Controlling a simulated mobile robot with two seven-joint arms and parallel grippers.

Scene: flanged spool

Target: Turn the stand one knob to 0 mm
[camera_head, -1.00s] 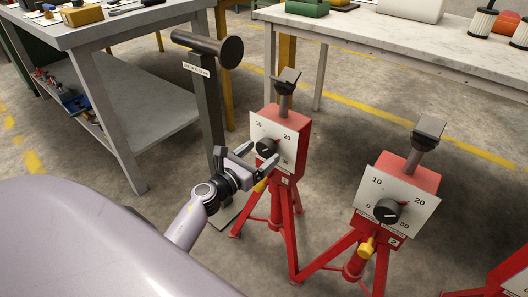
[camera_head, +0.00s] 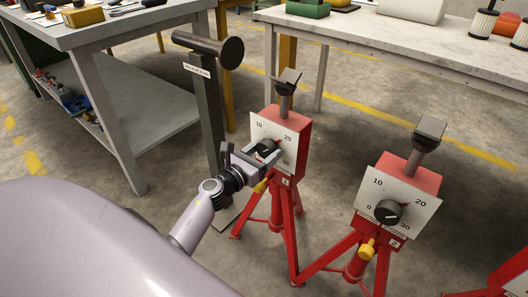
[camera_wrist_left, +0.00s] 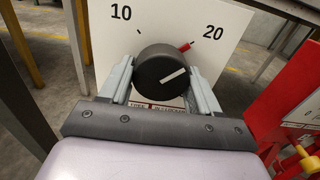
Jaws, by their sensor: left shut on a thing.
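Stand one (camera_head: 291,130) is a red tripod stand with a white dial plate (camera_head: 262,126) and a black knob (camera_head: 264,146). My left gripper (camera_head: 266,152) is at this knob. In the left wrist view, its two grey fingers sit on either side of the knob (camera_wrist_left: 160,72), shut on it. The knob's white line points right and slightly up in that view. A red mark (camera_wrist_left: 185,46) shows on the plate just short of the 20. The 10 and 20 are readable there; the 0 is hidden. My right gripper is not in view.
Stand two (camera_head: 409,172), a similar red stand with its own black knob (camera_head: 388,212), is to the right. A dark post with a cylinder on top (camera_head: 205,95) stands close left of stand one. Workbenches are behind; a yellow handle (camera_head: 261,185) is below the gripper.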

